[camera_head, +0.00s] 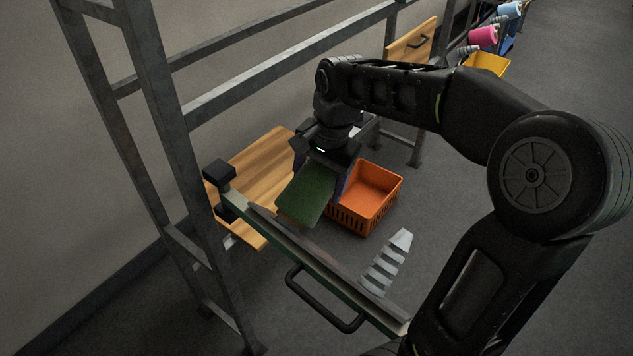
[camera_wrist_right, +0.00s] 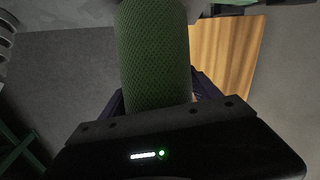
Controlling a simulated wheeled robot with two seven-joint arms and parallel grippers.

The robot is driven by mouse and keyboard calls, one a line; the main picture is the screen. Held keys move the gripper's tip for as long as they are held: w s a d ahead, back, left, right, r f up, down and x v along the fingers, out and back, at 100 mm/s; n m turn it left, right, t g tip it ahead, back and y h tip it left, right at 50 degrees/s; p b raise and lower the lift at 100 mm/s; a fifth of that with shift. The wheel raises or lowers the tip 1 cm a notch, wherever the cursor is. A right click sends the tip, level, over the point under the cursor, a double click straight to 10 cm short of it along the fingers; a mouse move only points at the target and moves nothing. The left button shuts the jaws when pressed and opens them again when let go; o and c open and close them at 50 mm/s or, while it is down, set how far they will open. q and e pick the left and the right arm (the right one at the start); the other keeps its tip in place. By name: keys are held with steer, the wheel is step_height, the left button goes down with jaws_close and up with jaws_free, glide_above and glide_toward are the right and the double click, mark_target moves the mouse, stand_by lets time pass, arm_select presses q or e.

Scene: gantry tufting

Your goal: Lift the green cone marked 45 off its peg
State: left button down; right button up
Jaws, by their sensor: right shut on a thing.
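The green cone (camera_head: 306,196) is in my right gripper (camera_head: 322,168), clear of the grey ridged peg (camera_head: 386,262) to its right. In the right wrist view the green cone (camera_wrist_right: 155,55) has a knitted-looking surface and runs up from between the fingers of my right gripper (camera_wrist_right: 160,98). The gripper is shut on it. No 45 mark shows in either view. The peg in the head view is bare and leans up from the rail; I cannot tell whether it is this cone's peg. My left gripper is not in view.
An orange basket (camera_head: 376,206) stands just right of the cone. A wooden board (camera_head: 258,167) lies behind and left. A rail with a black handle (camera_head: 322,312) crosses in front, beside grey frame posts (camera_head: 172,130). A pink cone (camera_head: 483,37) and yellow bin (camera_head: 487,63) are far back.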

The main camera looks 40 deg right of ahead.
steer(key=shift+d+r, duration=0.1)
stand_by(0.4)
steer(key=shift+w+d+r+p, duration=0.2)
steer(key=shift+d+r+p, duration=0.45)
steer(key=shift+d, duration=0.15)
steer(key=shift+w+d+r+p, duration=0.15)
steer(key=shift+d+r+p, duration=0.35)
steer(key=shift+d+p, duration=0.25)
steer(key=shift+w+d+r+p, duration=0.2)
steer(key=shift+d+r+p, duration=0.4)
steer(key=shift+d, duration=0.2)
steer(key=w+d+r+p, duration=0.1)
steer(key=d+r+p, duration=0.3)
steer(key=d, duration=0.2)
steer(key=shift+d, duration=0.15)
steer(key=shift+w+p, duration=0.1)
steer(key=shift+p, duration=0.2)
